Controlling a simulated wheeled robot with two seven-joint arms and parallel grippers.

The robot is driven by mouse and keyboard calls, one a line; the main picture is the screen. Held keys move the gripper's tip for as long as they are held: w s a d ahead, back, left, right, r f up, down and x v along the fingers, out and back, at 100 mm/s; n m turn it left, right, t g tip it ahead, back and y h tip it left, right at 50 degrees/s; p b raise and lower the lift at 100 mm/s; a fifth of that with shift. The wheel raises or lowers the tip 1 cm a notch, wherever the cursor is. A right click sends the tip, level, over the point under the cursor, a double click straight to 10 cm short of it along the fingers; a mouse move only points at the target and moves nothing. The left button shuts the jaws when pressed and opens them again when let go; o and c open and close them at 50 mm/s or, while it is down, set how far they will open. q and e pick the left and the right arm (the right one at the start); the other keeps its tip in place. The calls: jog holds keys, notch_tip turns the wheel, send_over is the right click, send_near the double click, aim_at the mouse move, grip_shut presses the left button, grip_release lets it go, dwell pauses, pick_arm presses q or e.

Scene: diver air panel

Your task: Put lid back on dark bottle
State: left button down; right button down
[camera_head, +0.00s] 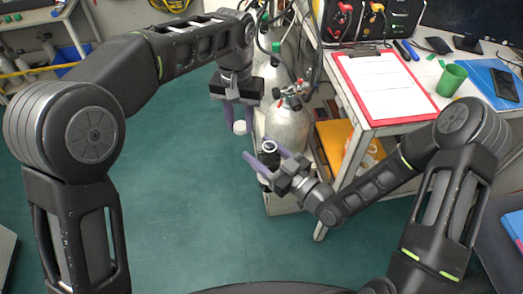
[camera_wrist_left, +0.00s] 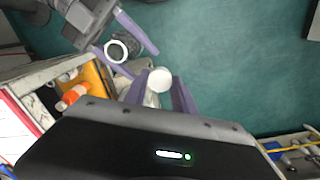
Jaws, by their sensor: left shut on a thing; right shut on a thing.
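My left gripper (camera_head: 239,115) is shut on the white lid (camera_head: 240,127) and holds it in the air; the lid also shows between the fingers in the left wrist view (camera_wrist_left: 160,80). My right gripper (camera_head: 267,155) is shut on the dark bottle (camera_head: 268,147), lower and a little to the right of the lid. The bottle is upright with its open mouth facing up, and its round rim shows in the left wrist view (camera_wrist_left: 116,49). The lid and the bottle are apart. The fingers hide part of the bottle's body.
Silver gas cylinders (camera_head: 288,125) with valves and hoses stand just behind the bottle. A white table (camera_head: 418,98) with a red clipboard (camera_head: 385,85) and a green cup (camera_head: 451,79) is at the right. Green floor (camera_head: 190,210) is clear at the left.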

aim_at(270, 143)
pick_arm(q)
jog(key=shift+m, duration=0.3)
jog(key=s+d+r, duration=0.1)
jog(key=d, duration=0.1)
jog(key=s+d+r, duration=0.1)
jog(key=d+r, duration=0.1)
jog(key=s+d+r, duration=0.1)
jog(key=d+r, duration=0.1)
jog(key=d, duration=0.1)
jog(key=shift+s+d+r, duration=0.1)
jog(key=shift+s+r, duration=0.05)
jog(key=shift+r, duration=0.05)
jog(key=shift+s+r, duration=0.15)
jog(key=shift+s, duration=0.05)
jog(key=shift+s+a, duration=0.15)
jog(key=shift+a, duration=0.05)
jog(key=shift+f, duration=2.05)
jog(key=shift+s+f, duration=0.1)
jog(key=shift+f, duration=0.8)
jog(key=shift+f, duration=0.55)
